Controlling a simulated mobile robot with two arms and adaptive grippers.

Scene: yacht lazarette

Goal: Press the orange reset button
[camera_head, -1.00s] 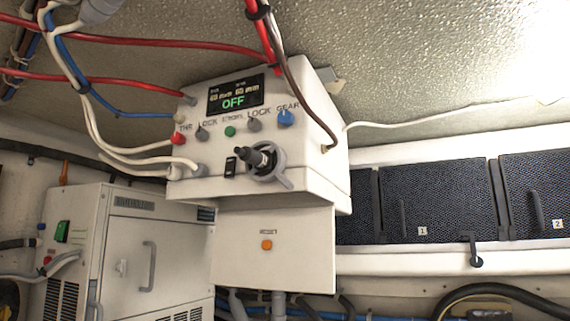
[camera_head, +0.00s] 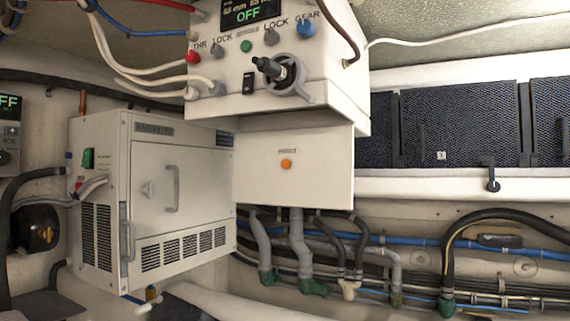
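The orange reset button (camera_head: 286,164) is a small round button on the front of a white lower box (camera_head: 318,178). A small label sits just above it; its text is too small to read now. The box hangs under the white control unit (camera_head: 330,99), whose display (camera_head: 250,12) reads OFF in green. Nothing covers the button. Neither of my grippers is in view.
A white cabinet (camera_head: 150,205) with a grey handle stands to the left. Hoses and pipes (camera_head: 300,240) run below the box. Dark mesh panels (camera_head: 460,122) and a white ledge (camera_head: 440,183) lie to the right. The space before the button looks clear.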

